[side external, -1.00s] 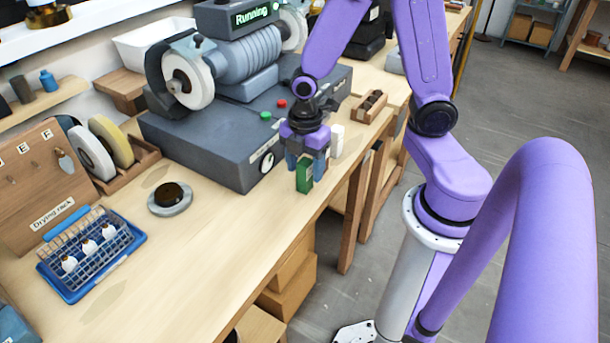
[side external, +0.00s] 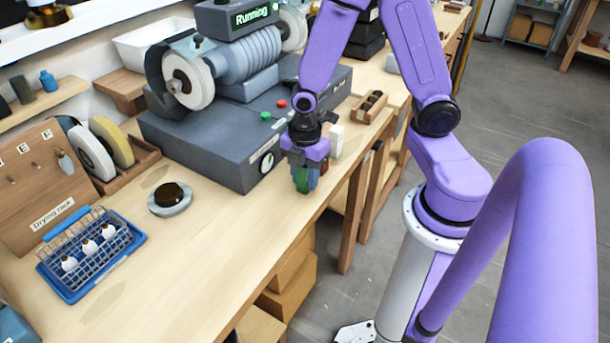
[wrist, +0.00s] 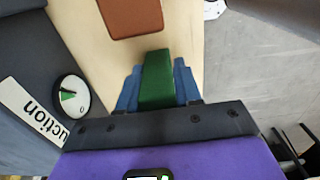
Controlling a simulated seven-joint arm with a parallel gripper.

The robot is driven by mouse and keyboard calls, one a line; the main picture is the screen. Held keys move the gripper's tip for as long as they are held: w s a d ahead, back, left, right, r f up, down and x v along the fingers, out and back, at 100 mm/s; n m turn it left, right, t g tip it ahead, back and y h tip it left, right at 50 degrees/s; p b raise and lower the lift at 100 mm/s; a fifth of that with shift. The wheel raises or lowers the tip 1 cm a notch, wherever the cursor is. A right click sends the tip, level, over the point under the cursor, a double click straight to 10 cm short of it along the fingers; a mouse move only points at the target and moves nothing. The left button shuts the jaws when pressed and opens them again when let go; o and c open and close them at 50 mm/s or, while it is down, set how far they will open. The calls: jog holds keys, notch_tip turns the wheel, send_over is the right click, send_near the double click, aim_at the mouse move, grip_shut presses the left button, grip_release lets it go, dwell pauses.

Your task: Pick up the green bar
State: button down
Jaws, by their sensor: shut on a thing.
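The green bar (side external: 302,181) is upright at the front edge of the workbench, beside the grey grinder base. My gripper (side external: 305,180) points down over it and is shut on it. In the wrist view the green bar (wrist: 157,80) sits between my two blue fingers (wrist: 157,86), one touching each side. Whether its lower end rests on the bench or is just above it, I cannot tell.
The grinder (side external: 235,135) stands close on the left and shows "Running". A white block (side external: 337,140) and a wooden holder (side external: 369,106) are just behind my gripper. A blue tray with a wire rack (side external: 90,252) lies at left. The bench front (side external: 225,235) is clear.

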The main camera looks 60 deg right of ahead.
jog(key=shift+r, duration=0.1)
jog(key=shift+r, duration=0.8)
jog(key=s+r, duration=1.1)
jog(key=s, duration=0.3)
jog(key=shift+d, duration=0.25)
jog(key=shift+r, duration=0.1)
